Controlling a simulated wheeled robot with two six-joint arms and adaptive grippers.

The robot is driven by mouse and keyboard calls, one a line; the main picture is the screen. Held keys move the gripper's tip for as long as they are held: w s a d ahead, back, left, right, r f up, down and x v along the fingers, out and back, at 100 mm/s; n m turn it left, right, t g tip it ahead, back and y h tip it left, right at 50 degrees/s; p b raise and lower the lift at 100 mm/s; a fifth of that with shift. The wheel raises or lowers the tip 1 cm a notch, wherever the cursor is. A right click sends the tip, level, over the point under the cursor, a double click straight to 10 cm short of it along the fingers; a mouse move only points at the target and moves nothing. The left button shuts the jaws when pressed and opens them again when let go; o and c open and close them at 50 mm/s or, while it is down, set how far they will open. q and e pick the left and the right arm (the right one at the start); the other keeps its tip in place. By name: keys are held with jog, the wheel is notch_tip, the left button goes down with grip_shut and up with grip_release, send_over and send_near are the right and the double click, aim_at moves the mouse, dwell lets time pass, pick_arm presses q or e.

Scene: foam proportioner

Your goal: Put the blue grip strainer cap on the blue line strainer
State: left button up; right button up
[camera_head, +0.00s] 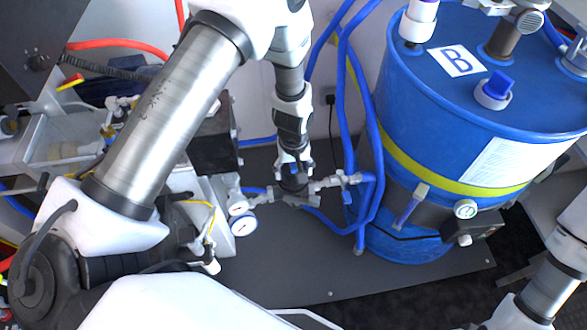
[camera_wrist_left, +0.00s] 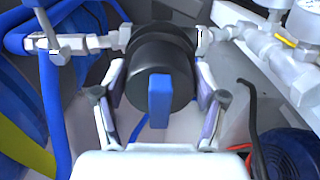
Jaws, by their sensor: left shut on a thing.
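The blue grip strainer cap (camera_wrist_left: 160,88) is a black round cap with a flat blue grip, in the middle of the left wrist view. My left gripper (camera_head: 294,168) reaches down from above in the head view and is shut on this cap, one finger on each side. The blue line strainer (camera_head: 295,194) sits in the metal pipe line beneath the gripper; in the left wrist view its black body (camera_wrist_left: 163,38) shows just behind the cap. The two look lined up. I cannot tell whether they touch or how far the cap is seated. My right gripper is not in view.
A blue drum (camera_head: 400,100) marked B stands at the right, with blue hoses (camera_head: 352,110) between it and my left arm. Two gauges (camera_head: 241,218) and valves sit left of the strainer. A dark floor plate (camera_head: 330,265) lies clear in front.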

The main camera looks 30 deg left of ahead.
aim_at(293, 164)
pick_arm(q)
jog(key=shift+f, duration=0.45)
jog(key=o, duration=1.3)
notch_tip(293, 164, up, 12)
jog(key=shift+r, duration=0.1)
